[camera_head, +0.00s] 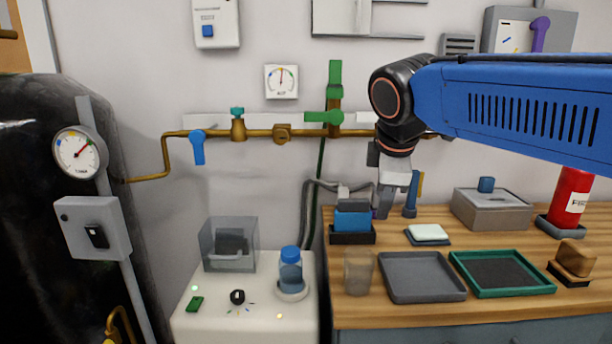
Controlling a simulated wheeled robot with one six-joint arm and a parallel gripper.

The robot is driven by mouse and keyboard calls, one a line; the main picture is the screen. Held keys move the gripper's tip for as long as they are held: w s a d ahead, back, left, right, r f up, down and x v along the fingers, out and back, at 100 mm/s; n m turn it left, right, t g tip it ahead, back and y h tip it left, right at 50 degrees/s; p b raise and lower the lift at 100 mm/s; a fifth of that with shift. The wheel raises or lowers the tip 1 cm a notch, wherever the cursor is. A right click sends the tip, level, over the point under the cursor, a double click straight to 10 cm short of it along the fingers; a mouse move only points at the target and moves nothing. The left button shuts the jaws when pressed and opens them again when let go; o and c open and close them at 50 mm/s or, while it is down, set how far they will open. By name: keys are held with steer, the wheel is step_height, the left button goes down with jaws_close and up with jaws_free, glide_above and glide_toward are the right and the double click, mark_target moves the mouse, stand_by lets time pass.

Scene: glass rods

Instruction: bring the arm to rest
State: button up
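My blue arm reaches in from the right edge, across the upper right of the head view. Its black wrist joint bends down to my grey gripper (385,208), which points downward over the back left of the wooden bench. The gripper shows small and partly side-on, so I cannot tell whether its fingers are open or shut. No held thing can be made out. A blue block in a dark holder (352,222) is just left of the fingertips in the picture. A blue upright tool (411,200) is just to their right. I cannot tell whether either is touched.
A soap-like pale block (428,232), a grey tray (421,289), a green-rimmed tray (551,289) and a clear cup (358,272) are on the bench. A brass pipe (282,133) with valves runs along the wall behind. A white cabinet (245,323) holds a blue-capped bottle (290,269).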

steer(key=s+d+f+m, duration=0.2)
steer(key=s+d+f, duration=0.1)
steer(key=s+d+f+m, duration=0.5)
steer(key=s+d+f, duration=0.1)
steer(key=s+f, duration=0.1)
steer(key=shift+d+m+g, duration=0.1)
steer(key=shift+m+g, duration=0.2)
steer(key=s+d+f+m, duration=0.4)
steer(key=s+f+m, duration=0.4)
steer(key=s+f, duration=0.2)
steer(key=shift+s+f+y, duration=0.15)
steer(key=shift+f+y, duration=0.25)
steer(key=shift+f, duration=0.45)
